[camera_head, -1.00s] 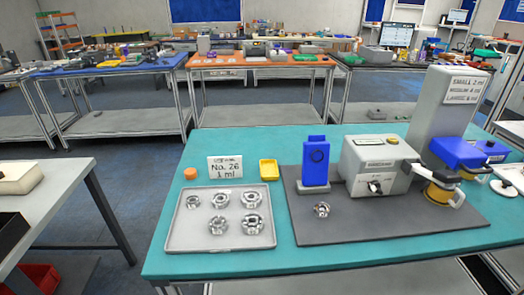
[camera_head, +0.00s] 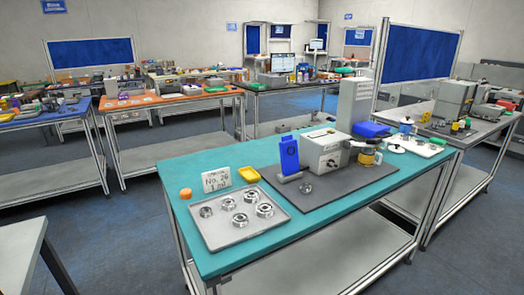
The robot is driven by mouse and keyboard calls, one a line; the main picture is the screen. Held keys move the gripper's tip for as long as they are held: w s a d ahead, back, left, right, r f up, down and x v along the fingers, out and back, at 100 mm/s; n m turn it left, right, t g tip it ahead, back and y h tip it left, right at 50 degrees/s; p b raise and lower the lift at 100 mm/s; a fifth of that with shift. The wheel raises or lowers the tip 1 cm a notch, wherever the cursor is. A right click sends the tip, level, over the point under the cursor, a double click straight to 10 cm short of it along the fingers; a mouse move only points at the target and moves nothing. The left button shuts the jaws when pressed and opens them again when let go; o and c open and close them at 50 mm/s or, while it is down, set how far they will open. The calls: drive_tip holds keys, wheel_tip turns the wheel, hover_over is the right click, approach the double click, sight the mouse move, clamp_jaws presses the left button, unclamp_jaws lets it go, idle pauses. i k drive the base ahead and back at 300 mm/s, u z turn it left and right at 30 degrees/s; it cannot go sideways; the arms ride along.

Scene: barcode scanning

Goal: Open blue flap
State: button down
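A blue upright panel (camera_head: 289,157) with a round mark stands on the dark mat, left of a grey boxy machine (camera_head: 325,150). A blue box-shaped part (camera_head: 371,130) shows behind the machine to the right, above a yellow cylindrical part (camera_head: 367,157). I cannot tell which blue part is the flap, or whether it is open or shut. My gripper is not in view.
The teal table (camera_head: 215,258) carries a grey tray (camera_head: 227,237) of several metal rings, a label card (camera_head: 216,180), an orange cap (camera_head: 185,193) and a yellow dish (camera_head: 248,175). The dark mat (camera_head: 335,191) has bare room in front. Floor is open around the table.

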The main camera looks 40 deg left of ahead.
sight(290, 163)
drive_tip(key=u, duration=2.75)
drive_tip(key=i, duration=0.1)
drive_tip(key=z, duration=0.1)
